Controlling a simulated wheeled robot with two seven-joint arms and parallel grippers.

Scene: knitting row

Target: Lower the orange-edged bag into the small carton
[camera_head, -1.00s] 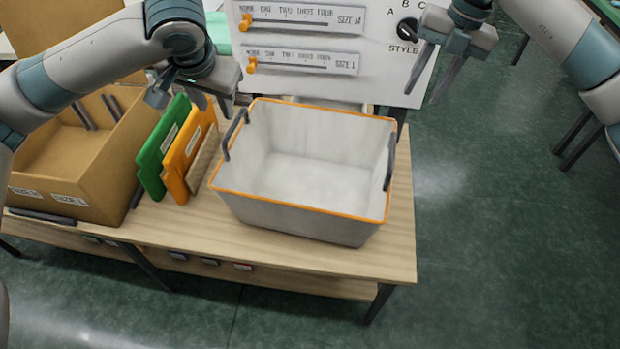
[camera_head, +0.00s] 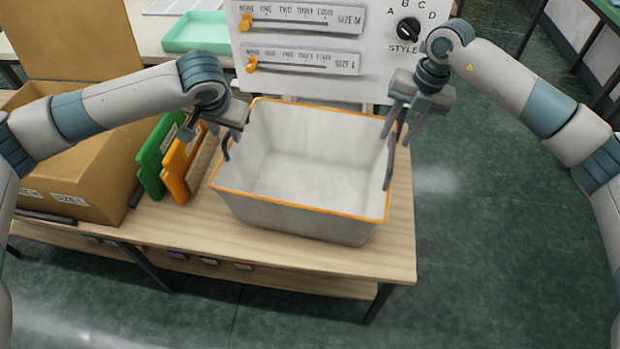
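The orange-edged bag (camera_head: 305,207) is a pale grey, open-topped, empty tub shape with an orange rim. It stands upright on the wooden table, with a dark handle on each side. My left gripper (camera_head: 222,132) is at the left handle (camera_head: 226,150), its fingers apart and pointing down. My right gripper (camera_head: 401,128) is above the right handle (camera_head: 389,170), fingers apart, close around its upper end. I cannot tell whether either touches its handle. A brown carton (camera_head: 100,170) with size labels stands open at the left, partly hidden by my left arm.
Green (camera_head: 152,165) and orange (camera_head: 180,172) panels stand upright between the carton and the bag. A white control panel (camera_head: 300,42) with sliders and a dial rises behind the bag. The wooden table (camera_head: 385,262) ends just right of the bag.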

